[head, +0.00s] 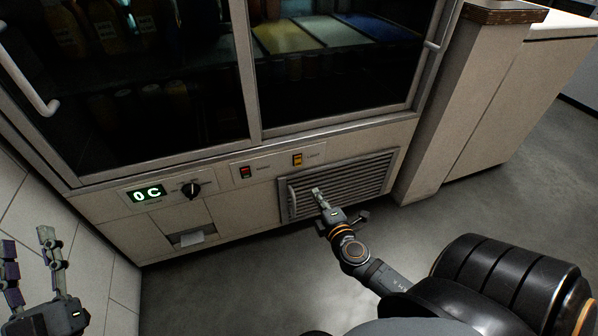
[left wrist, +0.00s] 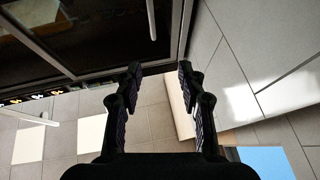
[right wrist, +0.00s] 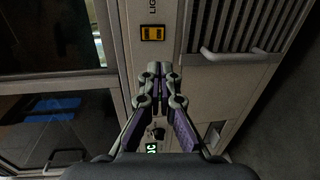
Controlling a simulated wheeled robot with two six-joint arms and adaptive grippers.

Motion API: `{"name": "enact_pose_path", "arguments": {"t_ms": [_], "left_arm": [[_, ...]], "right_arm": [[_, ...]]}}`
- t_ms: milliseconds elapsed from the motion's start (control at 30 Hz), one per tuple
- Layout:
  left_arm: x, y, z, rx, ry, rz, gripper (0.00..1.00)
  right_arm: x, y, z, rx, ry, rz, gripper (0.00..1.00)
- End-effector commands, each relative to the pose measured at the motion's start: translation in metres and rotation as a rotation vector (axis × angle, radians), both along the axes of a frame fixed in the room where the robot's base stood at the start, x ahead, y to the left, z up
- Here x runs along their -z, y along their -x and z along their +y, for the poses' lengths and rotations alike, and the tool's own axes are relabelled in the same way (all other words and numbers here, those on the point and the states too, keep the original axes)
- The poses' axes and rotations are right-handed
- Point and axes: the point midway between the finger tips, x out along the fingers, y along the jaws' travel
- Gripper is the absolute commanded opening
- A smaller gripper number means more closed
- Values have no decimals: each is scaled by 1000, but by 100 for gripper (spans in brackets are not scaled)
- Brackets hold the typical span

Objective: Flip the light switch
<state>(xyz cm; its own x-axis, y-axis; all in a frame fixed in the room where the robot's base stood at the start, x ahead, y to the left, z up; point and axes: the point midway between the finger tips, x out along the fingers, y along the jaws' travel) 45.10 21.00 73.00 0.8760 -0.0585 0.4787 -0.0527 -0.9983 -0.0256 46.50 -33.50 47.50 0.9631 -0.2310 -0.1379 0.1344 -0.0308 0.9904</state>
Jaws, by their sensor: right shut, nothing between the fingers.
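The light switch (head: 297,159) is a small orange rocker on the cabinet's lower front panel, beside a "LIGHT" label. It also shows in the right wrist view (right wrist: 152,33), just beyond my fingertips. My right gripper (head: 318,191) is shut and empty, in front of the vent grille, below and slightly right of the switch in the head view. In the right wrist view its closed fingertips (right wrist: 160,68) appear apart from the switch. My left gripper (head: 27,240) is open and empty at the lower left, its fingers apart in the left wrist view (left wrist: 160,68).
A red switch (head: 246,171) sits left of the orange one. Further left are a black knob (head: 191,190) and a green display (head: 148,193). A vent grille (head: 345,180) with a handle lies below right. Glass doors (head: 335,85) are above; open floor (head: 240,285) lies in front.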

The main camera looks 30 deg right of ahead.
Motion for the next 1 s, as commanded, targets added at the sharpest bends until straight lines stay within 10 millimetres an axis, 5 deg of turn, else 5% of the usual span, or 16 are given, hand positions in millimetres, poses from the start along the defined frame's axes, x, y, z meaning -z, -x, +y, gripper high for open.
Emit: {"name": "enact_pose_path", "arguments": {"t_ms": [167, 567, 800, 1000], "left_arm": [[4, -2, 0, 0, 0, 18, 40], [16, -4, 0, -1, 1, 59, 40], [-9, 3, 0, 0, 1, -43, 40], [-21, 7, 0, 0, 1, -85, 40]], "right_arm": [[1, -14, -4, 2, -1, -2, 0], [13, -95, -23, 3, -3, -2, 0], [19, -127, -31, 1, -2, 1, 0], [20, -135, -32, 0, -2, 1, 0]]}}
